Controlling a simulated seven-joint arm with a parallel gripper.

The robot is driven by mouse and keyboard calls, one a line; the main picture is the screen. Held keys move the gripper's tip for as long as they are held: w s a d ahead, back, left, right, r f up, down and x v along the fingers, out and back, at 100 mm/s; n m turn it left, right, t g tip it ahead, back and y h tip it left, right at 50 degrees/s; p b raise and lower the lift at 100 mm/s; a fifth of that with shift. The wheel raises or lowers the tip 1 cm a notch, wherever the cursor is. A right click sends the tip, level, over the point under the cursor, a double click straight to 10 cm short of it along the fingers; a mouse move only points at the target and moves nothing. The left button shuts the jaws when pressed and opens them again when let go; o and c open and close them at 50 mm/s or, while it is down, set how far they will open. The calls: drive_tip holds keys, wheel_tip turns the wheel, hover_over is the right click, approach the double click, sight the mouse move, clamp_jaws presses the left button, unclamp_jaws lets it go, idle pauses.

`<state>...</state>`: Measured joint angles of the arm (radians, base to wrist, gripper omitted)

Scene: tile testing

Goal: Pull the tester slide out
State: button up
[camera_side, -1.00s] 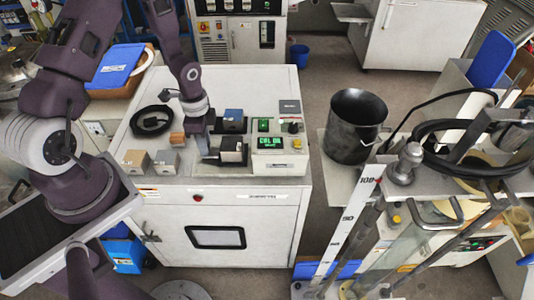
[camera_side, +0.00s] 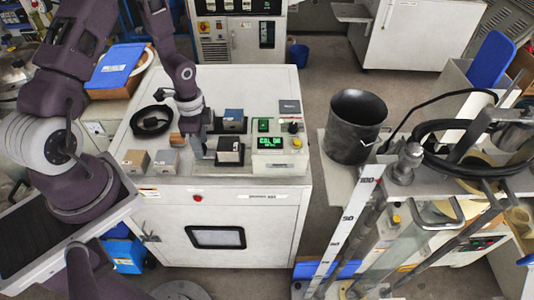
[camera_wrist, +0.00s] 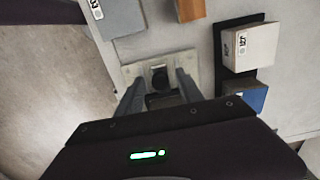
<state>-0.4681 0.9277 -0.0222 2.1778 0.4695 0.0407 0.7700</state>
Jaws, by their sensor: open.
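My gripper (camera_side: 199,150) is low, left of that block. In the wrist view my gripper (camera_wrist: 158,92) is open, one finger on each side of a dark round knob-like part (camera_wrist: 160,78) on a pale plate (camera_wrist: 134,70). This part may belong to the slide. I cannot tell whether the fingers touch it. The wrist housing hides what lies below it.
A white labelled block (camera_wrist: 252,46) and a blue block (camera_wrist: 250,98) sit on dark bases. A grey block (camera_side: 166,161), a tan block (camera_side: 135,162) and a brown block (camera_side: 177,139) stand left of my gripper.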

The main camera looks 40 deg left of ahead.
drive_tip(key=shift+r, duration=2.9)
drive_tip(key=shift+w+r, duration=0.1)
drive_tip(key=shift+r, duration=0.2)
drive_tip(key=s+d+r+n+t+y, duration=0.1)
drive_tip(key=d+r+n, duration=0.2)
drive_tip(key=r, duration=0.7)
drive_tip(key=s+d+r+n+t+y, duration=0.1)
drive_tip(key=s+d+r+n+t, duration=0.15)
drive_tip(key=r, duration=0.75)
drive_tip(key=s+d+r+n+t+h, duration=0.2)
drive_tip(key=s+d+r, duration=0.5)
drive_tip(key=s, duration=0.4)
drive_tip(key=shift+d+r+n, duration=0.15)
drive_tip(key=shift+d+n, duration=0.6)
drive_tip(key=shift+d, duration=0.05)
